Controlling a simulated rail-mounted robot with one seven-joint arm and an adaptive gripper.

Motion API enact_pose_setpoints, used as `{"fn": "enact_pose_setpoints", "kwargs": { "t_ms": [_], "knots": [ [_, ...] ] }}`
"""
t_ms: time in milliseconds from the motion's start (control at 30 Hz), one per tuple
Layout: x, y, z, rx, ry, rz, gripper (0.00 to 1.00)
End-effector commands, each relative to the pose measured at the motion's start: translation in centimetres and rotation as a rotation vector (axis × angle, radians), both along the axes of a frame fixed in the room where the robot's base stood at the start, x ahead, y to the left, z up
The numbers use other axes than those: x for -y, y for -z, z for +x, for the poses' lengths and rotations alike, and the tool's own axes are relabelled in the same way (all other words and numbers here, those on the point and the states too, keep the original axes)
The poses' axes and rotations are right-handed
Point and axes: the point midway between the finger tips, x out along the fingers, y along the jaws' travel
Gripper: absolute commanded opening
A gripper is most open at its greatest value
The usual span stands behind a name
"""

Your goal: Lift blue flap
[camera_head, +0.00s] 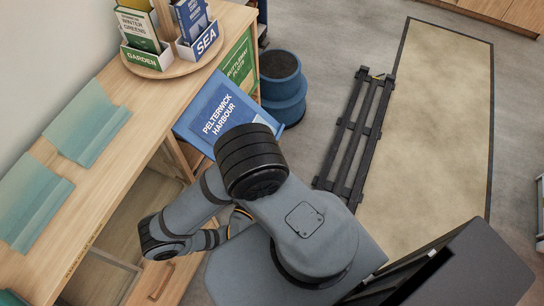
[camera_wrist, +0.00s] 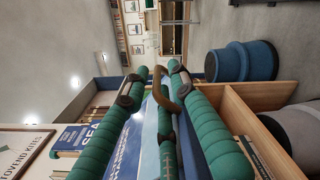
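The blue flap (camera_head: 215,117), lettered "PELTERWICK HARBOUR", is on the front of the long wooden cabinet. It slopes outward, away from the cabinet front, in the head view; my arm covers its lower part. In the wrist view the blue flap (camera_wrist: 130,148) shows sideways, between and behind my green padded fingers. My gripper (camera_wrist: 158,72) reaches along it. A brown loop (camera_wrist: 183,82) is at the fingertips; I cannot tell whether the fingers grip it. In the head view my gripper is hidden behind my arm.
A green flap (camera_head: 240,68) is beside the blue one. A blue stool (camera_head: 284,88) stands close to the flap's outer side; it also shows in the wrist view (camera_wrist: 240,62). A round tray (camera_head: 172,70) with books is on the cabinet top. A dark slatted rack (camera_head: 357,133) lies on the floor.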

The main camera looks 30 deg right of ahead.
Motion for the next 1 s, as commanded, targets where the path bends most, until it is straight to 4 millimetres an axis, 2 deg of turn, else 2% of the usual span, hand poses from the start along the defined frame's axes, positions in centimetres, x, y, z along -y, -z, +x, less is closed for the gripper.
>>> {"fn": "enact_pose_setpoints", "kwargs": {
  "t_ms": [367,567,800,1000],
  "knots": [
    [-0.6,-0.1,-0.1,0.002,-0.008,0.000,0.27],
    [-3.0,-0.1,-1.4,0.003,-0.013,0.001,0.27],
    [-7.2,0.0,-4.1,0.002,-0.010,0.004,0.27],
    [-9.5,0.0,-5.8,0.002,-0.005,0.001,0.27]
  ]
}}
